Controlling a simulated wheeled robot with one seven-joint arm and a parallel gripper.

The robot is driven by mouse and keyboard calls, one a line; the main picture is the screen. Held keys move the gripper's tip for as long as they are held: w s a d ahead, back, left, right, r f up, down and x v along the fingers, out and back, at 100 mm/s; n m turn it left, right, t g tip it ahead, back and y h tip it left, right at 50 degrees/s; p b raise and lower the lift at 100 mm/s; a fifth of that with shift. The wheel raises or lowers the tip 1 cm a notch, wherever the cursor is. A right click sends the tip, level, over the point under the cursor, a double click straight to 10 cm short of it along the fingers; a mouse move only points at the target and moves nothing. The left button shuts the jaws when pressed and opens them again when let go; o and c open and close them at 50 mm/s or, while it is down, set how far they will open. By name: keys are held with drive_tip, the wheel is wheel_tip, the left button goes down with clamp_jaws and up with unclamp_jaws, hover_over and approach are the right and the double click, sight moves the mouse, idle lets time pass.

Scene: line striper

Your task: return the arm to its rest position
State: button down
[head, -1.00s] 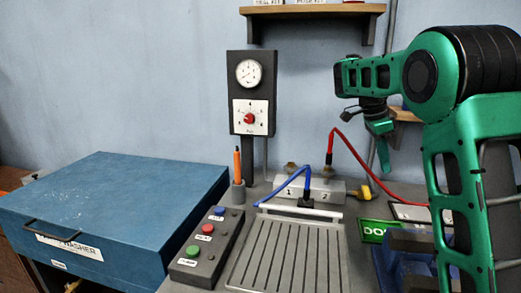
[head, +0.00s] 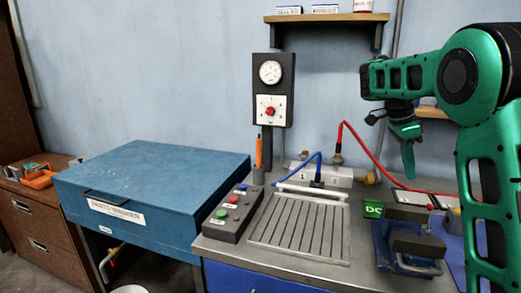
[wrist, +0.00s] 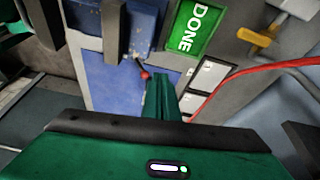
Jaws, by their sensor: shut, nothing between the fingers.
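My green arm reaches in from the right of the head view, bent at the elbow. My gripper (head: 408,160) hangs down from its end over the right part of the workbench (head: 325,272), clear of the things below. In the wrist view the green fingers of my gripper (wrist: 160,85) are together and empty. The DONE sign also shows in the head view (head: 373,209), partly hidden.
A blue parts washer (head: 150,185) stands left. A button box (head: 234,212), a slotted tray (head: 300,228) and a gauge panel (head: 271,90) occupy the bench. Red (head: 372,160) and blue (head: 300,168) hoses run from a manifold (head: 325,177). A vise (head: 415,245) sits below my arm. A shelf (head: 328,17) hangs above.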

drive_tip(key=s+d+f+n+y, duration=0.1)
drive_tip(key=s+d+f+n, duration=0.15)
drive_tip(key=s, duration=0.75)
drive_tip(key=s+d+f+n+y, duration=0.1)
drive_tip(key=s+d+n, duration=0.25)
drive_tip(key=s, duration=0.65)
drive_tip(key=s+a+f+n+y, duration=0.1)
drive_tip(key=s+a+f+n, duration=0.3)
drive_tip(key=s, duration=0.4)
drive_tip(key=s+a+f+n+t, duration=0.1)
drive_tip(key=s+a+f+n, duration=0.2)
drive_tip(key=s, duration=0.6)
wheel_tip(320, 180, down, 2)
drive_tip(key=shift+s+a+f+n+y, duration=0.1)
drive_tip(key=shift+s+a+n+y, duration=0.15)
drive_tip(key=shift+a+n+y, duration=0.2)
drive_tip(key=shift+w+f, duration=0.2)
drive_tip(key=shift+w, duration=0.4)
